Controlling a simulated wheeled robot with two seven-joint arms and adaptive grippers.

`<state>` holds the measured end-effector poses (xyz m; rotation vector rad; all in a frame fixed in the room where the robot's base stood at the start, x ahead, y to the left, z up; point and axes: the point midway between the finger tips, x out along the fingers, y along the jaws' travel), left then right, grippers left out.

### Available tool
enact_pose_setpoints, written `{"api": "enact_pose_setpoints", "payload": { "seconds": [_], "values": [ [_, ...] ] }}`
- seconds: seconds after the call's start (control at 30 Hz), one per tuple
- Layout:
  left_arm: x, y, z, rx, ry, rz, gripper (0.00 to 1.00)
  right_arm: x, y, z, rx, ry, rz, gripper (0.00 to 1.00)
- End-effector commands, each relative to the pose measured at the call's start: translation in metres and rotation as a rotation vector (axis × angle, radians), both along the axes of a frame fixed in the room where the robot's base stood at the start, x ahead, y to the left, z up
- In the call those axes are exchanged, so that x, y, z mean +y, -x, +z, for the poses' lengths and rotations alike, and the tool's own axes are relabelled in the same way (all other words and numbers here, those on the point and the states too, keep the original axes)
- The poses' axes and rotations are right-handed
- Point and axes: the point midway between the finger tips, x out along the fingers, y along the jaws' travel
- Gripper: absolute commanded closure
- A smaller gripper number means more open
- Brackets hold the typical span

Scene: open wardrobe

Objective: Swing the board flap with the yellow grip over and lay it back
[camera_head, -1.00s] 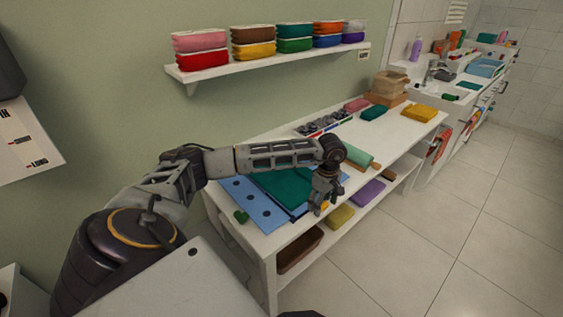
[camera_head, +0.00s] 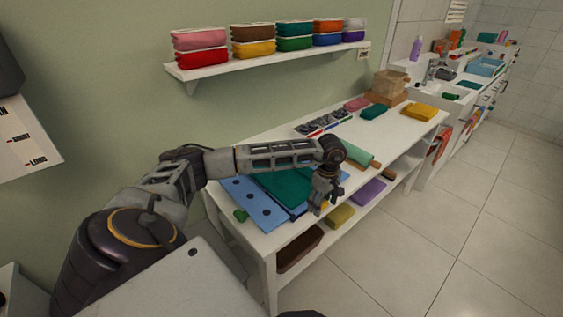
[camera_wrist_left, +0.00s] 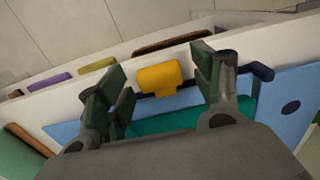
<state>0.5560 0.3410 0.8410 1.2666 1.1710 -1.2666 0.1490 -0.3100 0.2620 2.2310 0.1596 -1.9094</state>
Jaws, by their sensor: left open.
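The light blue folding board (camera_head: 247,199) with round holes lies on the near end of the white table, with a green cloth (camera_head: 284,184) on it. In the left wrist view, the yellow grip (camera_wrist_left: 160,78) sits at the board's dark blue edge, and part of the green cloth (camera_wrist_left: 165,122) shows behind it. My left gripper (camera_head: 325,204) is over the table's front edge at the board. In the left wrist view, its open fingers (camera_wrist_left: 160,75) stand on either side of the yellow grip, with gaps visible. My forearm hides part of the board in the head view. My right gripper is out of view.
A grey-filled tray (camera_head: 322,123) is farther back. The lower shelf holds a yellow cloth (camera_head: 340,216), a purple cloth (camera_head: 368,192) and a brown basket (camera_head: 299,249). The floor in front is clear.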

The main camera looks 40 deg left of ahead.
Motion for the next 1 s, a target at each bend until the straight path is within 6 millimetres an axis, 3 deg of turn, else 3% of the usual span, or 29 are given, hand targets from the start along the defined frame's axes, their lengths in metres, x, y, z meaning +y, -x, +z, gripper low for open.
{"api": "enact_pose_setpoints", "payload": {
  "seconds": [0.77,1.0],
  "values": [
    [-0.0001,0.0000,-0.0058,0.000,0.000,0.000,0.34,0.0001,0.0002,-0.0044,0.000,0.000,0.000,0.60],
    [-0.0001,0.0000,-0.0057,0.000,0.000,0.000,0.64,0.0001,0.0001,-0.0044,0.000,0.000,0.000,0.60]
  ]
}}
